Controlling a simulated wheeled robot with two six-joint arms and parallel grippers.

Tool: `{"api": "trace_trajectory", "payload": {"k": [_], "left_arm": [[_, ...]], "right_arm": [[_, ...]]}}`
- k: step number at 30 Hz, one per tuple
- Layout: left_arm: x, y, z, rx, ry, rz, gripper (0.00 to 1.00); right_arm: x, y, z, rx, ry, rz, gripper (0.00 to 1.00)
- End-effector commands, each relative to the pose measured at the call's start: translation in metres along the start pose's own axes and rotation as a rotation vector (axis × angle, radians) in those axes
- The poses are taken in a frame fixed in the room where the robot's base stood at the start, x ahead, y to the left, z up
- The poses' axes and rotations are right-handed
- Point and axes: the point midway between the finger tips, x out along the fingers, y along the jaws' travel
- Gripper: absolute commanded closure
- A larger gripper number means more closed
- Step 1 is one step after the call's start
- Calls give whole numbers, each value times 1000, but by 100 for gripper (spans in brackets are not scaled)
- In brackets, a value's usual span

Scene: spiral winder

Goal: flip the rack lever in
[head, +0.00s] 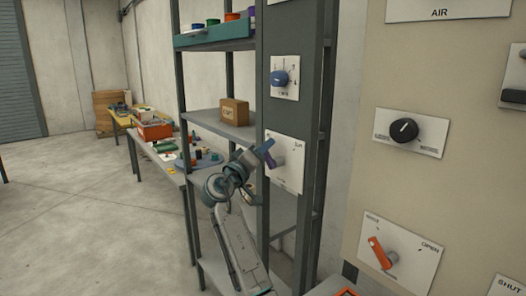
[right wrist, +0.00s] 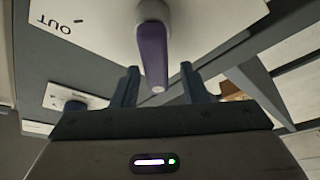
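The rack lever is a purple handle (head: 270,160) on a white plate (head: 289,171) fixed to the rack's grey post. In the right wrist view the purple lever (right wrist: 152,55) hangs from its pale hub, its free end pointing toward the gripper. The plate (right wrist: 85,22) there carries the word OUT, upside down. My right gripper (right wrist: 160,70) is open, with one dark finger on each side of the lever's end and gaps showing between. In the head view the right gripper (head: 262,151) is at the lever and partly covers it. My left gripper is not in view.
Above on the same post is a blue knob (head: 280,78) on a plate. A cardboard box (head: 235,111) stands on the rack shelf behind. At the right a beige panel carries a black knob (head: 404,130) and an orange lever (head: 380,254). Open floor lies left.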

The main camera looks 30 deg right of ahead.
Motion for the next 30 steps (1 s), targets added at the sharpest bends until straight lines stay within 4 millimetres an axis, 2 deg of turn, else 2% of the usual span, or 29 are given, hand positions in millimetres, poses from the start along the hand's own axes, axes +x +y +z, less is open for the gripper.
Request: {"api": "trace_trajectory", "payload": {"k": [5, 8, 15, 21, 25, 30], "left_arm": [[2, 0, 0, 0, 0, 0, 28], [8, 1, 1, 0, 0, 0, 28], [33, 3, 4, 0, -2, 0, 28], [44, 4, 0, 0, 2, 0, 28], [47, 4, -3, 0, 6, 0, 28], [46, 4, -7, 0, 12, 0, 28]], "right_arm": [[-3, -1, 0, 2, 0, -1, 60], [-14, -3, 1, 3, 0, -2, 60], [-62, -5, 3, 4, 0, -4, 60], [-95, -3, 2, 3, 0, -4, 60], [-105, -2, 1, 1, 0, -2, 60], [-108, 0, 0, -1, 0, 0, 60]]}}
